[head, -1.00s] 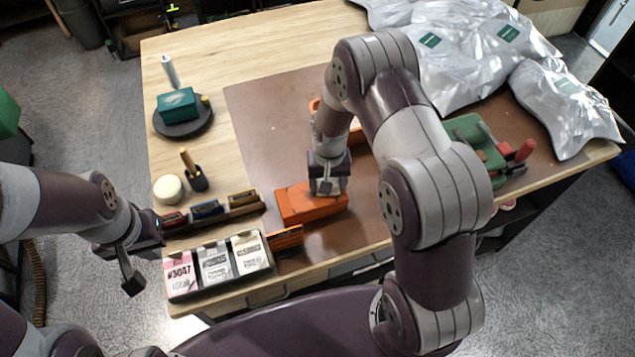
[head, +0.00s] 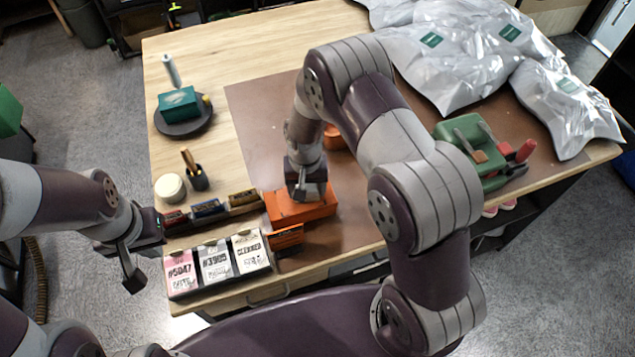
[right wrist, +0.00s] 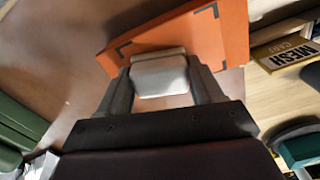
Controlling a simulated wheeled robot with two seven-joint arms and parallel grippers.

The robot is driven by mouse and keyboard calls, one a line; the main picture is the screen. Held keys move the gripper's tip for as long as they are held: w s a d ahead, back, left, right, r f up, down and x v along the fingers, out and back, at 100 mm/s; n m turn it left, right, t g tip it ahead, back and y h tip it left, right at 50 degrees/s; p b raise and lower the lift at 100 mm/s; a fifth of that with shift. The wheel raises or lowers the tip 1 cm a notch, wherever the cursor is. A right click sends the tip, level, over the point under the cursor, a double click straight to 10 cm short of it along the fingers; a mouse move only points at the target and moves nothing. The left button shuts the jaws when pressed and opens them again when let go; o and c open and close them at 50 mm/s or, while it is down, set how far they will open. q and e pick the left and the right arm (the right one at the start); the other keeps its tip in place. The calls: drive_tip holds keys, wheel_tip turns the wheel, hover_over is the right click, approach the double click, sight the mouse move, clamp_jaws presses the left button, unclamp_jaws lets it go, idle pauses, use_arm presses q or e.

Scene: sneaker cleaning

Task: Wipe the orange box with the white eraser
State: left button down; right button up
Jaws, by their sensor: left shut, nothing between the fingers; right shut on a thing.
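The orange box (head: 318,209) lies on the brown mat near the front of the table. It also shows in the right wrist view (right wrist: 205,35), with dark corner marks on its top. My right gripper (head: 306,192) is over the box and shut on the white eraser (right wrist: 160,76). In the right wrist view the eraser sits between the two fingers, right at the box; I cannot tell whether they touch. In the head view the eraser is hidden by the gripper. My left gripper (head: 138,272) is shut and empty, off the table's left front corner.
White, grey and pink cards (head: 214,261) stand at the front left, with a row of small boxes (head: 207,208) behind. A brush holder (head: 197,180) and a round pale jar (head: 170,187) are nearby. A green tool (head: 465,140) and silver bags (head: 440,60) are to the right.

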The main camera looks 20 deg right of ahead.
sight(329, 189)
drive_tip(key=shift+a, duration=0.4)
drive_tip(key=shift+w+d+r, duration=0.1)
drive_tip(key=shift+w+d, duration=0.05)
drive_tip(key=shift+d, duration=3.3)
drive_tip(key=shift+d+p, duration=0.1)
drive_tip(key=shift+p, duration=0.25)
drive_tip(key=shift+a, duration=0.25)
drive_tip(key=shift+a+f, duration=0.2)
drive_tip(key=shift+a, duration=1.35)
drive_tip(key=shift+s+a, duration=0.2)
drive_tip(key=shift+a, duration=1.6)
wheel_tip(329, 189, up, 6)
drive_tip(key=p, duration=0.4)
drive_tip(key=shift+w+d+r+p, duration=0.1)
drive_tip(key=shift+r+p, duration=0.15)
drive_tip(key=shift+p, duration=0.1)
drive_tip(key=shift+f, duration=0.1)
